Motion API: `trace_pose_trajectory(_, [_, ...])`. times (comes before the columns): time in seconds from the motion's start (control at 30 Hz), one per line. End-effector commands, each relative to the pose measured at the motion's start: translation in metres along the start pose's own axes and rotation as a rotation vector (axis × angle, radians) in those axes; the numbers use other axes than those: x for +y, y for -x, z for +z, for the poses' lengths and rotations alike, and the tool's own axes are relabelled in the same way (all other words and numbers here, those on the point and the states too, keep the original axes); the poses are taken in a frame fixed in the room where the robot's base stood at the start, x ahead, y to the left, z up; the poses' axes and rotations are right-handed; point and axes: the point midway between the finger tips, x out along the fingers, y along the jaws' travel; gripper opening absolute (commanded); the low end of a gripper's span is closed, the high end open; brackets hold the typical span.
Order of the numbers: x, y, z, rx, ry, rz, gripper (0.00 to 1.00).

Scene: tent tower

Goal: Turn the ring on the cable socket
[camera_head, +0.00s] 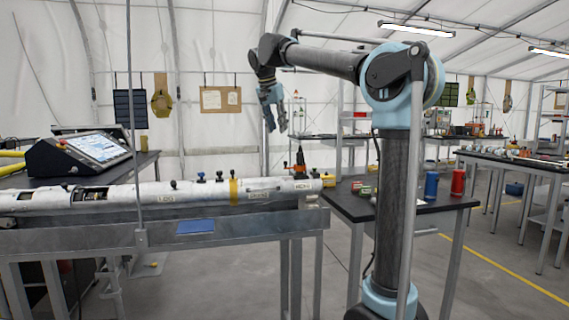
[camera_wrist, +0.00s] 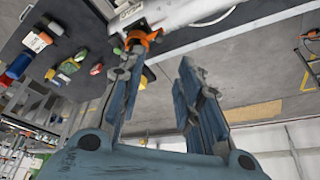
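A long white tube (camera_head: 205,192) lies on a metal bench and carries a yellow band (camera_head: 233,190), several small dark knobs and a yellow end piece (camera_head: 328,180). I cannot tell which part is the cable socket or its ring. An orange and dark fitting (camera_head: 300,160) rises near the tube's right end; an orange piece (camera_wrist: 140,38) also shows near the left fingertip in the wrist view. My gripper (camera_head: 273,122) hangs above the tube, left of that fitting and apart from it. In the wrist view my gripper (camera_wrist: 160,68) has its fingers spread, with nothing between them.
A dark table (camera_head: 400,205) right of the tube holds a blue can (camera_head: 431,184), a red can (camera_head: 457,182) and small coloured items. A console with a lit screen (camera_head: 96,148) stands at the left. Another table (camera_head: 530,163) is at the far right. The air around my gripper is clear.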

Motion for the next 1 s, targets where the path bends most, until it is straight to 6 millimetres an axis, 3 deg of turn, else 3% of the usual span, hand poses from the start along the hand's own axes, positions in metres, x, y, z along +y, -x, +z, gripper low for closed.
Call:
trace_pose_trajectory(0.7, [0.001,-0.125,-0.001,0.0,-0.001,0.001,0.32])
trace_pose_trajectory(1.0, [0.001,-0.154,0.0,0.0,0.0,0.0,0.32])
